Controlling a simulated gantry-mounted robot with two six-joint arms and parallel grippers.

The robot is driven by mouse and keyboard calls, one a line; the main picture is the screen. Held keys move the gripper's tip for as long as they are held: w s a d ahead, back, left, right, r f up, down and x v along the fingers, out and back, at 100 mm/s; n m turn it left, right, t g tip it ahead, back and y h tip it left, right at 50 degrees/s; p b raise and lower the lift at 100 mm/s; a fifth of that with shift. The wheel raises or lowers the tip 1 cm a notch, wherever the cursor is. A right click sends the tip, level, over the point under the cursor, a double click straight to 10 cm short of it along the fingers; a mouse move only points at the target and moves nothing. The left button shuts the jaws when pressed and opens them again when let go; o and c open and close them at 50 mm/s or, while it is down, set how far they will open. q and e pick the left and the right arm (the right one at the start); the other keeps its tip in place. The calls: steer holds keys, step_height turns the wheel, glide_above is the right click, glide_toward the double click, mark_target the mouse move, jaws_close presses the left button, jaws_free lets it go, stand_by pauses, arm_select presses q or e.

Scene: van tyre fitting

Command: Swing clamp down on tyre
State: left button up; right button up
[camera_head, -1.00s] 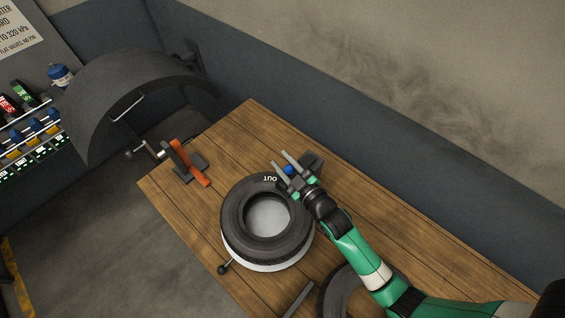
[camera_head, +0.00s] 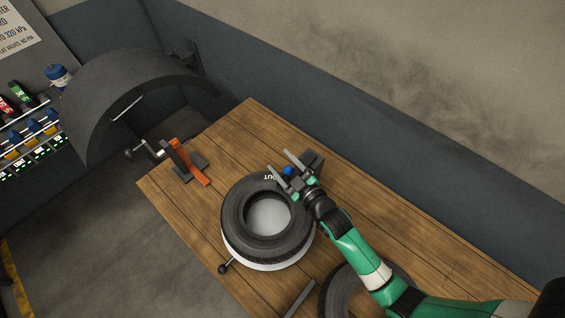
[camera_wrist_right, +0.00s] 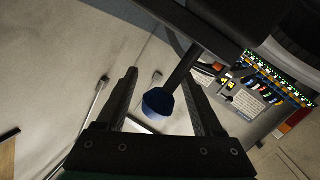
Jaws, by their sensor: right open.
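The tyre (camera_head: 237,219), black with a white "OUT" mark, lies flat on a round pale base (camera_head: 272,265) on the bench. The clamp (camera_head: 314,160), a dark block with a blue knob (camera_head: 288,171), stands at the tyre's far right side. The knob also shows in the right wrist view (camera_wrist_right: 158,102), on the end of a dark bar. My right gripper (camera_head: 281,162) is open, with its fingers on either side of the blue knob. I cannot tell whether the fingers touch it. My left gripper is not in view.
An orange tool (camera_head: 188,160) stands on the bench's left part. A second tyre (camera_head: 335,290) lies at the front, partly behind my right arm. A lever with a black ball (camera_head: 223,269) sticks out from the base. The bench's back (camera_head: 262,125) is clear.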

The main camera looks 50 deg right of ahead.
steer(key=v, duration=1.1)
steer(key=shift+s, duration=0.3)
steer(key=shift+a+r, duration=0.1)
